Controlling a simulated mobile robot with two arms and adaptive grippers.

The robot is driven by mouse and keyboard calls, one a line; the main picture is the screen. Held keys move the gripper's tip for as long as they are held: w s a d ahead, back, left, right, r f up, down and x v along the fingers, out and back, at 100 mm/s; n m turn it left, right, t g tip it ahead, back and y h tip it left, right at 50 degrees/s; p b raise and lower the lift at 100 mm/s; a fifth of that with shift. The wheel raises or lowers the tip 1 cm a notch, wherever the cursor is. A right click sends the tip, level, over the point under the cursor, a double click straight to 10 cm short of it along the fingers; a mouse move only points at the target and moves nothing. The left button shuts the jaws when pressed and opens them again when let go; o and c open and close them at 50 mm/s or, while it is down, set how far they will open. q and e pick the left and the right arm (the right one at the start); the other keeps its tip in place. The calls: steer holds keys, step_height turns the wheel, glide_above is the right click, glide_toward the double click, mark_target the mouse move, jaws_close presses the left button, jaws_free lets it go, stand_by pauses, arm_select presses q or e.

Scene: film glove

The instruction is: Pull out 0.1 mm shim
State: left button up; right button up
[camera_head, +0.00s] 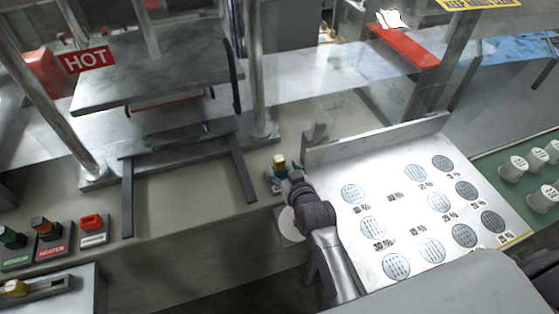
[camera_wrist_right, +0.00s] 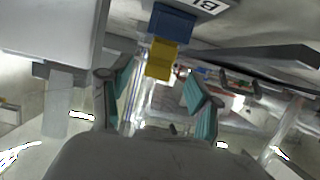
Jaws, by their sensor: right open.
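My right gripper (camera_head: 284,182) reaches in from below to a small yellow piece (camera_head: 279,160) at the front edge of the press bench. In the right wrist view, my right gripper (camera_wrist_right: 160,92) is open, with a teal-padded finger on each side. The yellow tab (camera_wrist_right: 161,60) sticks out of a blue block (camera_wrist_right: 173,22) and lies between the fingers, towards their tips. I see no clear contact. I cannot read a thickness mark on the tab, so I cannot tell if it is the 0.1 mm shim. My left gripper is not in view.
A press plate with a HOT sign (camera_head: 87,60) stands at the back left. Control buttons (camera_head: 46,228) line the left front. A white board with several grey discs (camera_head: 397,266) lies right of my right arm. Clear panels stand behind.

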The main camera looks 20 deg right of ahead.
mark_target(281, 165)
steer(key=x, duration=0.4)
steer(key=shift+w+f, duration=0.15)
steer(key=shift+w, duration=0.2)
jaws_close()
